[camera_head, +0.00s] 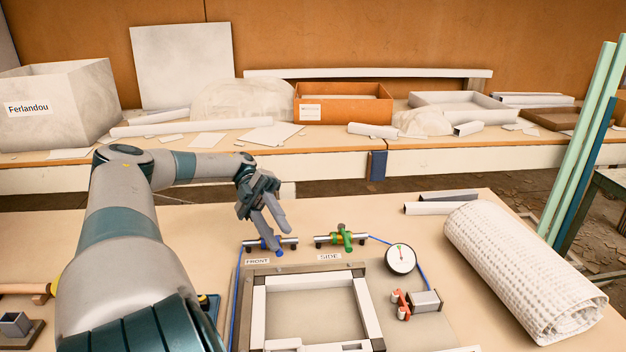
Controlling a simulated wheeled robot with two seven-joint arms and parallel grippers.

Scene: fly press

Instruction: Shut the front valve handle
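The front valve is a short dark and silver pipe on the bench board, behind the "FRONT" label (257,262). Its blue handle (279,252) is partly hidden by my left gripper. My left gripper (277,234) hangs just above the handle from the upper left, fingers pointing down and apart. Nothing shows between the fingers, and I cannot tell whether a fingertip touches the handle. The side valve with its green handle (343,238) stands to the right, behind the "SIDE" label (329,257). My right gripper is out of view.
A rolled white textured mat (522,270) fills the right side. Blue hoses run beside the valves.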

